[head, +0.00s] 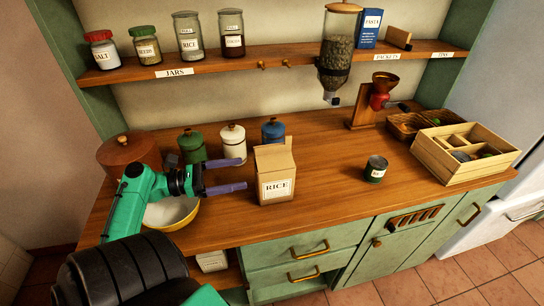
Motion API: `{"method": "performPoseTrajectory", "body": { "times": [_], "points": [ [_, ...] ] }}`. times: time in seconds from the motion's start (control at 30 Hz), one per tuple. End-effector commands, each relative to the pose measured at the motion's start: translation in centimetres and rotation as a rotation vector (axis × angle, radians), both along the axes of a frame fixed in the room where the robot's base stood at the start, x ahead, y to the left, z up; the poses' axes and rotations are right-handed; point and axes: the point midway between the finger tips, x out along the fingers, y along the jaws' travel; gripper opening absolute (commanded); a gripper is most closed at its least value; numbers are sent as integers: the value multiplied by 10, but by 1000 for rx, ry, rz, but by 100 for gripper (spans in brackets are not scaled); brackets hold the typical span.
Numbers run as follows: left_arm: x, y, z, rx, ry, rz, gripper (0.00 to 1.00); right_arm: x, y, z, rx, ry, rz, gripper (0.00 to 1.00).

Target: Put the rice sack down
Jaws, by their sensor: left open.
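The rice sack (276,172) is a tan paper bag with a white RICE label. It stands upright on the wooden counter (325,192), near its front edge. My left gripper (245,174) is just left of the sack, its two dark fingers spread and pointing at it. The fingers appear apart from the sack, with nothing between them. My right gripper is not in view.
Green, white and blue canisters (232,142) stand behind the sack. A yellow-rimmed bowl (172,213) sits under my left arm. A small dark tin (376,169) and a wooden divided box (464,154) are to the right. Counter between sack and tin is clear.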

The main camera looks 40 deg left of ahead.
Motion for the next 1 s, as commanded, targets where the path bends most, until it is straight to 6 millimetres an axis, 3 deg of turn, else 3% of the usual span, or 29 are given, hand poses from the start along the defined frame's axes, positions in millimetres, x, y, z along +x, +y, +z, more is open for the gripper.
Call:
{"method": "performPoseTrajectory", "body": {
  "times": [0.2,0.6,0.9,1.0],
  "points": [
    [46,-32,5,0,-4,-4,100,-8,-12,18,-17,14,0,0],
    [104,-67,4,1,-2,-3,100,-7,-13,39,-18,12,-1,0],
    [114,-75,-1,2,0,-1,100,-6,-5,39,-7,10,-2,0],
    [114,-75,-1,2,0,-1,62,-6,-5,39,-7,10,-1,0]
  ]
}}
